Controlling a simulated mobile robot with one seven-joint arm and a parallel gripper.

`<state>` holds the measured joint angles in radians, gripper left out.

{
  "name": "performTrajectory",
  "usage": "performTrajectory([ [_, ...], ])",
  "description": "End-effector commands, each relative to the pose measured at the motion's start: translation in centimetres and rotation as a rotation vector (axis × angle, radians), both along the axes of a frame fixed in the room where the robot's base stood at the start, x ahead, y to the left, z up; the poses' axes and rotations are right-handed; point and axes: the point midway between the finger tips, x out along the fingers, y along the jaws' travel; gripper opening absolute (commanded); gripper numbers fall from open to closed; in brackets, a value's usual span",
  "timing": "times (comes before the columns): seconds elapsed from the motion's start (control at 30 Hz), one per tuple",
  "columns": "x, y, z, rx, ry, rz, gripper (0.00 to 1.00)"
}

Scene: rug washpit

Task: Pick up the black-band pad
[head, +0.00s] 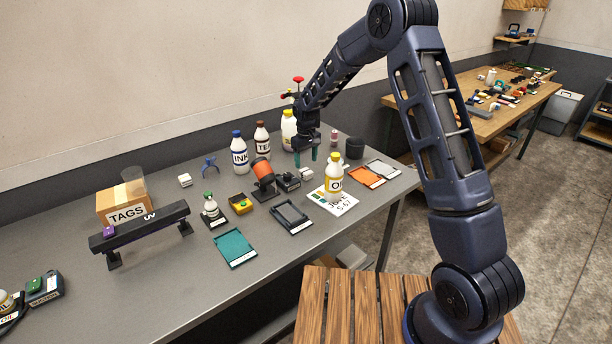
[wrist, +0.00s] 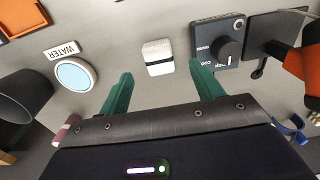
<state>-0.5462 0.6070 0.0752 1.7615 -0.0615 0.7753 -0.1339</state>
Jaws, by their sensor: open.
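The black-band pad (wrist: 158,50) is a small white block with a dark band across it. It lies flat on the grey bench, just ahead of my fingertips in the wrist view. In the head view a small white pad (head: 306,174) lies beside a black dial box. My gripper (head: 306,156) points down above the bench there, with green fingers. In the wrist view my gripper (wrist: 161,70) is open and empty, its fingers spread wider than the pad. Another small white pad (head: 185,180) lies farther left; its band is too small to read.
The black dial box (wrist: 217,42) sits close to the pad's right in the wrist view. A round light-topped container (wrist: 76,74) by a WATER label and a dark cup (wrist: 20,95) stand left. An INK bottle (head: 239,152) and an orange-bodied device (head: 262,173) stand nearby.

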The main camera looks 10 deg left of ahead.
Motion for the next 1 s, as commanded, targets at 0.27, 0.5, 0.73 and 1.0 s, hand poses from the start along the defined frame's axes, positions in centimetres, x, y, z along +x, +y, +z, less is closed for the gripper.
performTrajectory([
  [0.27, 0.1, 0.0, -2.0, -0.001, 0.001, 0.000, 0.65],
  [0.5, 0.4, 0.1, -5.0, -0.001, 0.002, -0.001, 0.65],
  [0.73, 0.5, 0.1, -6.6, 0.000, 0.000, -0.001, 0.65],
  [1.0, 0.5, 0.1, -6.5, 0.000, 0.000, -0.001, 0.40],
])
